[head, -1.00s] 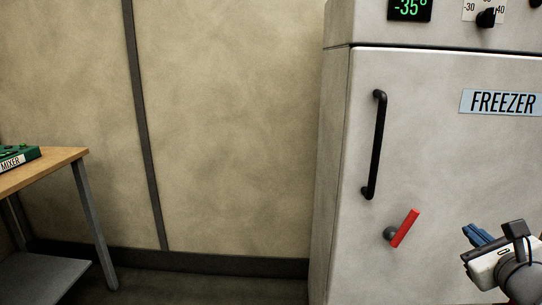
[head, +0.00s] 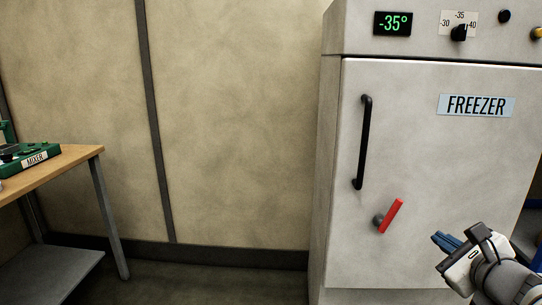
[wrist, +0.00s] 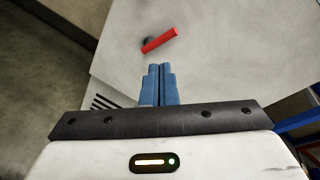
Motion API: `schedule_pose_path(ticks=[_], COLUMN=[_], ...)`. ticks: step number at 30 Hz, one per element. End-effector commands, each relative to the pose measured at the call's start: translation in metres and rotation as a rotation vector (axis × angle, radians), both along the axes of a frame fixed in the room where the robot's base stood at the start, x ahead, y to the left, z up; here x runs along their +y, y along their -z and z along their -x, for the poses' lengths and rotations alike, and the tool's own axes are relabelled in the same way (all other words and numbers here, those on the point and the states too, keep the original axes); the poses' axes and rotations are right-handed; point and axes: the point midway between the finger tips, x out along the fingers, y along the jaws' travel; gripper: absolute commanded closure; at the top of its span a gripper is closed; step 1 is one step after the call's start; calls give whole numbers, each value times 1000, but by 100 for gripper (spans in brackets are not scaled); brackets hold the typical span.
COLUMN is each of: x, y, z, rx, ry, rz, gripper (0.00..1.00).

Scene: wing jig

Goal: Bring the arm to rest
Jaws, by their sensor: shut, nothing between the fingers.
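My gripper (head: 440,239) is at the lower right of the head view, in front of the freezer's lower door and to the right of its red lever. In the wrist view my gripper's blue fingers (wrist: 158,68) are shut together with nothing between them. The freezer (head: 430,150) is a tall off-white cabinet with its door closed. Its red lever (head: 392,214) is tilted, upper end to the right, and sits apart from my fingers; it also shows in the wrist view (wrist: 160,40).
The freezer has a black handle (head: 363,143), a green display (head: 393,23) reading -35° and a black knob (head: 459,33). Bare floor lies between the table and the freezer.

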Motion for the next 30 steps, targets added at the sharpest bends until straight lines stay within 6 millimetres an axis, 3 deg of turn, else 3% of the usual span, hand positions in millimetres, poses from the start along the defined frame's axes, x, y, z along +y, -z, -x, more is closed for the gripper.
schedule_pose_path(ticks=[10,15,18,24,30], x=[97,157,180,194,189], y=[-14,-24,-31,-55,-77], z=[1,27,49,85,99], rx=[201,324,377,428,430], ry=[-429,-805,-1040,-1467,-1726], rz=[318,635,856,1317,1659], gripper=[100,100,100,100,100])
